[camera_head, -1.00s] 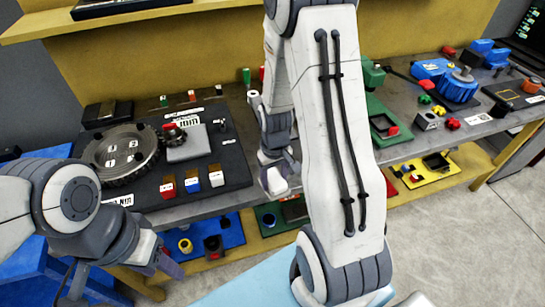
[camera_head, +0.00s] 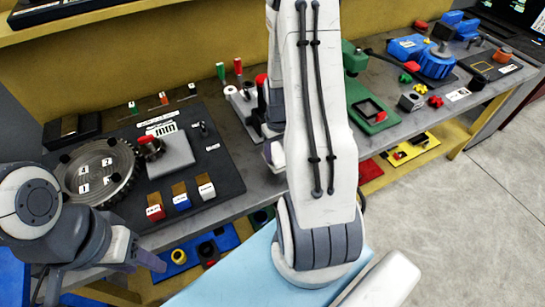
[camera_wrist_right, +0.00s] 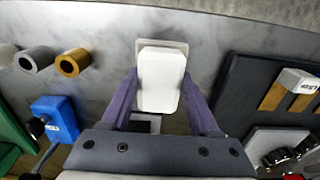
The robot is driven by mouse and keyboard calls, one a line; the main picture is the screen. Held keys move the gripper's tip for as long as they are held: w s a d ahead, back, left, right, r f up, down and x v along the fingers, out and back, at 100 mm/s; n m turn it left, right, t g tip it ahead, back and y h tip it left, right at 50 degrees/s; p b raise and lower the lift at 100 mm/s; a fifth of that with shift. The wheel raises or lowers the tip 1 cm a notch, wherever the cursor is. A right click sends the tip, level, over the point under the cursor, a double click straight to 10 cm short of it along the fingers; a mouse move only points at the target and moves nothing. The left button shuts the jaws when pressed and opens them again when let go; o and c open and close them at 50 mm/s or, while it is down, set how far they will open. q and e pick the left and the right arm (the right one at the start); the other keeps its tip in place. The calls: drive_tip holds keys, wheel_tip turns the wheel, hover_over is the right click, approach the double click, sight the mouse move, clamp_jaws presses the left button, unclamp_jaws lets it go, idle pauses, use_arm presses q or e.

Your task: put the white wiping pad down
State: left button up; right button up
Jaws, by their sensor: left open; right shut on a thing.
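The white wiping pad (camera_wrist_right: 160,80) is a pale block between the two purple fingers of my right gripper (camera_wrist_right: 165,105) in the right wrist view. The gripper is shut on it. A thin light-grey edge shows around the pad's upper end. Whether the pad touches the bench top is unclear. In the head view the pad (camera_head: 273,153) is at the bench's front part, right of the black board, partly hidden by my right arm. My left gripper (camera_head: 150,262) is open and empty in front of the bench, at the lower left.
A black board (camera_head: 215,165) with a large gear (camera_head: 98,172) and small coloured blocks lies to the left. In the right wrist view, a blue block (camera_wrist_right: 58,115) and two rings, one brass (camera_wrist_right: 72,62), are at left.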

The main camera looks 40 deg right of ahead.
sight(273, 160)
drive_tip(key=shift+w+a+f, duration=0.1)
drive_tip(key=shift+w+f, duration=0.2)
drive_tip(key=shift+w, duration=0.2)
drive_tip(key=shift+w+a+f, duration=0.1)
drive_tip(key=shift+w+f, duration=0.15)
drive_tip(key=shift+w, duration=0.2)
drive_tip(key=shift+w+f, duration=0.1)
drive_tip(key=shift+f, duration=0.15)
wheel_tip(273, 160, down, 3)
drive_tip(key=shift+f+p, duration=0.1)
drive_tip(key=shift+p, duration=0.6)
drive_tip(key=shift+f, duration=0.25)
drive_tip(key=shift+f, duration=0.15)
drive_tip(key=o, duration=1.5)
drive_tip(key=shift+c, duration=0.2)
